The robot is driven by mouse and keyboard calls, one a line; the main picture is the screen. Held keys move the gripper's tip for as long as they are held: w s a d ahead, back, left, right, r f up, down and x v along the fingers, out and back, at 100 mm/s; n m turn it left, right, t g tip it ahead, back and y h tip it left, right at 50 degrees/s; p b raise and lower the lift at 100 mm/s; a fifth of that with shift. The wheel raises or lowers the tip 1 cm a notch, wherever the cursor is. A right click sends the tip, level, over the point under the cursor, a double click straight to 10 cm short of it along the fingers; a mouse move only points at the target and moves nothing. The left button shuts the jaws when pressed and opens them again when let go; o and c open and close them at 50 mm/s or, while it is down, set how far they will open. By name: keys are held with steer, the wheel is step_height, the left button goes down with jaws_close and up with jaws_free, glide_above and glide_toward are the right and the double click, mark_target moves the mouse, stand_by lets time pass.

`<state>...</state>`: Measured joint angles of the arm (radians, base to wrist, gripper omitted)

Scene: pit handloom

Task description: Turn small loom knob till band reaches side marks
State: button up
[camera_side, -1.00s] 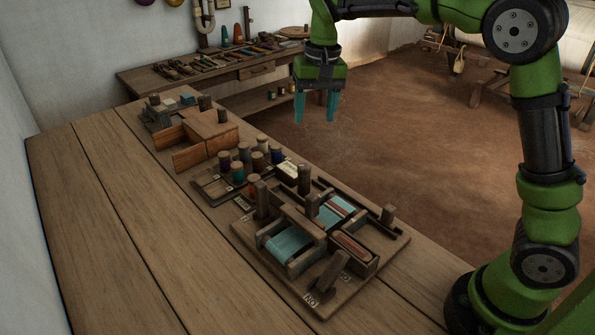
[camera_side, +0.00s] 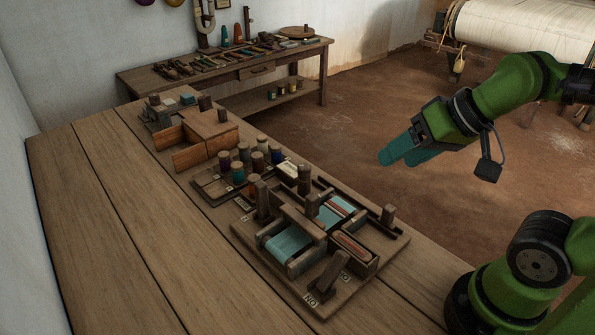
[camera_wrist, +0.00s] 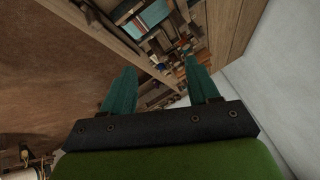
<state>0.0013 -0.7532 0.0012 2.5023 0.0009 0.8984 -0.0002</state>
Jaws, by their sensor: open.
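The small loom (camera_side: 365,282) sits on a wooden base at the near right of the long table. A teal band (camera_side: 287,243) shows at its front, and a teal, white and brown striped piece (camera_side: 338,211) lies behind it. Several wooden posts or knobs stand on it, one at its right (camera_side: 388,214) and one at the back (camera_side: 304,180); I cannot tell which is the task's knob. The side marks are too small to make out. My gripper (camera_side: 398,158) is open and empty, tilted in the air beyond the loom. Its teal fingers also show in the wrist view (camera_wrist: 158,88).
A tray of thread spools (camera_side: 238,172) stands just behind the loom. A wooden box (camera_side: 206,138) is farther back on the table. A bench with tools (camera_side: 240,62) stands by the wall. The table's left side is clear.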

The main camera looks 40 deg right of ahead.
stand_by(0.4)
steer(key=n+g+h, duration=0.2)
steer(key=n+g, duration=0.1)
steer(key=g, duration=0.4)
glide_above(303, 165)
step_height(303, 165, down, 16)
steer(key=shift+d+r, duration=0.1)
steer(key=shift+r, duration=0.15)
steer(key=c, duration=1)
steer(key=shift+c, duration=0.2)
